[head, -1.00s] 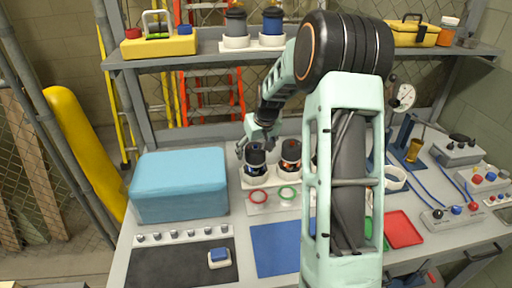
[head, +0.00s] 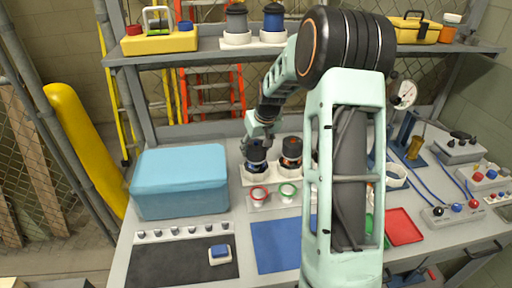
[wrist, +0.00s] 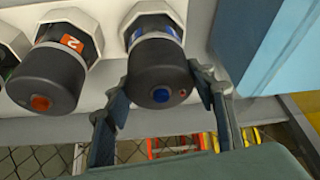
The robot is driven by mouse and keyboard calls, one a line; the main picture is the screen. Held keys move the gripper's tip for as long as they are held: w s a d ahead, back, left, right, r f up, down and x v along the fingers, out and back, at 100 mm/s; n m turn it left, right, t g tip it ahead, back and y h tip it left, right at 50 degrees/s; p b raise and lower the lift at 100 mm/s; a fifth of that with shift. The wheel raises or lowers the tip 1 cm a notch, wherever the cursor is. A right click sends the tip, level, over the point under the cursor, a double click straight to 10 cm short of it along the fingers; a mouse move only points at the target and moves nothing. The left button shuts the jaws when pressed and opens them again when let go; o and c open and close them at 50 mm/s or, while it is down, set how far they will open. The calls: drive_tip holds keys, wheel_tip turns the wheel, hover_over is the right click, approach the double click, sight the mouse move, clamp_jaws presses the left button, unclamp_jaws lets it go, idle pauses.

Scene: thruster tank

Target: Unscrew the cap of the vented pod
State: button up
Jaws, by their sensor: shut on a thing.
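A pod with a blue label (wrist: 170,35) and a dark grey cap (wrist: 163,75) sits in a white holder; the cap's end has a blue centre and a small red dot. My gripper (wrist: 157,84) has a finger on each side of this cap and is shut on it. In the head view my gripper (head: 257,142) is above the same blue-marked pod (head: 256,168), partly covering its top. A second pod with an orange label marked 2 (wrist: 65,42) stands beside it, its dark cap having an orange centre. I cannot tell which pod is vented.
A blue box (head: 180,185) stands left of the pods. Shelf canisters (head: 236,22) are above. My arm hides the bench's middle.

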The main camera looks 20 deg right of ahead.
sight(251, 143)
drive_tip(key=n+y+p, duration=0.1)
drive_tip(key=n, duration=0.3)
drive_tip(key=shift+d+y, duration=0.1)
drive_tip(key=shift+y, duration=0.2)
drive_tip(key=n+g+y+p, duration=0.1)
drive_tip(key=n, duration=0.3)
drive_tip(key=shift+r+p, duration=0.1)
drive_tip(key=shift+p, duration=0.3)
drive_tip(key=shift+n+y, duration=0.3)
drive_tip(key=shift+n, duration=0.1)
drive_tip(key=shift+g, duration=0.3)
drive_tip(key=shift+r+p, duration=1.35)
drive_tip(key=shift+r, duration=1.25)
